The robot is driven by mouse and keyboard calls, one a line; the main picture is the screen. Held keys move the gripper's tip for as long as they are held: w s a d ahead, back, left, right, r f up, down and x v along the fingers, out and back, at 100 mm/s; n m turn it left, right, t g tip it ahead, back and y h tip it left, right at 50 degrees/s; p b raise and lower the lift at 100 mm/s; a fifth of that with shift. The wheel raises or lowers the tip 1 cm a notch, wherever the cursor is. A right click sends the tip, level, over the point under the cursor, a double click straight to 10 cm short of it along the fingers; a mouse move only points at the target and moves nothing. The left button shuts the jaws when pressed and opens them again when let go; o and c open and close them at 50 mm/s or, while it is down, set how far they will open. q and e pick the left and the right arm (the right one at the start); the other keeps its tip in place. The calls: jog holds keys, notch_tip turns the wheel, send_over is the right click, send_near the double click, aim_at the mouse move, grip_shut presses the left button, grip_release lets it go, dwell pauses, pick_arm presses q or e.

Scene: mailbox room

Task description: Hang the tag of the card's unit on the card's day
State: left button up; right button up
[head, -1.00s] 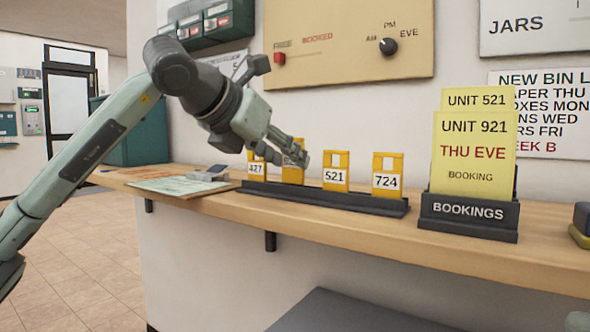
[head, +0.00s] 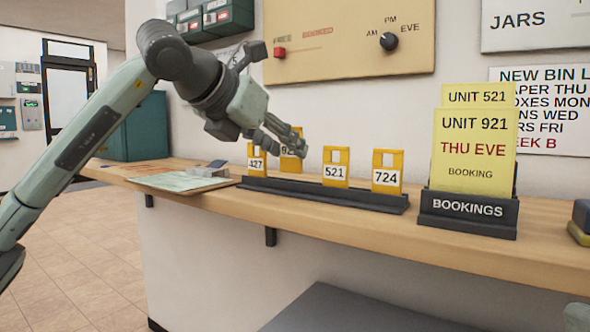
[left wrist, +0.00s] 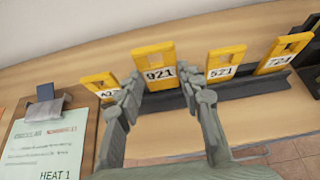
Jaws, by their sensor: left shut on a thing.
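The front yellow booking card (head: 474,160) reads UNIT 921, THU EVE, and stands in the black BOOKINGS holder (head: 467,212). Behind it a second card (head: 478,97) shows UNIT 521. My left gripper (head: 292,139) is shut on the yellow 921 tag (head: 290,163), held upright just above the rack. In the left wrist view the tag (left wrist: 158,64) shows between the fingers (left wrist: 160,88). Tags 427 (head: 256,163), 521 (head: 335,172) and 724 (head: 387,180) stand in the black rack (head: 325,196). My right gripper is not in view.
The wooden shelf (head: 440,249) runs along the wall. A clipboard (head: 178,182) lies left of the rack. Above is a beige panel (head: 345,62) with a red slider (head: 280,52) and an AM/PM/EVE knob (head: 389,41). Shelf space in front of the rack is clear.

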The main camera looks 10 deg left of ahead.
pick_arm(q)
jog(key=shift+s+a+b, duration=0.2)
jog(key=shift+s+b, duration=0.05)
jog(key=shift+s, duration=0.35)
jog(key=shift+s+a+b, duration=0.2)
jog(key=shift+s, duration=0.35)
jog(key=shift+s+a+b, duration=0.2)
jog(key=shift+s, duration=0.3)
jog(key=shift+s+a+b, duration=0.2)
jog(key=shift+s, duration=0.25)
jog(key=shift+s+a+b, duration=0.2)
jog(key=shift+s+a, duration=0.05)
jog(key=shift+s, duration=0.5)
jog(key=shift+s+a+b, duration=0.2)
jog(key=shift+s+a, duration=0.1)
jog(key=shift+s, duration=0.5)
jog(key=shift+s+a+b, duration=0.2)
jog(key=shift+s+a, duration=0.05)
jog(key=shift+s, duration=0.5)
jog(key=shift+s+f, duration=0.1)
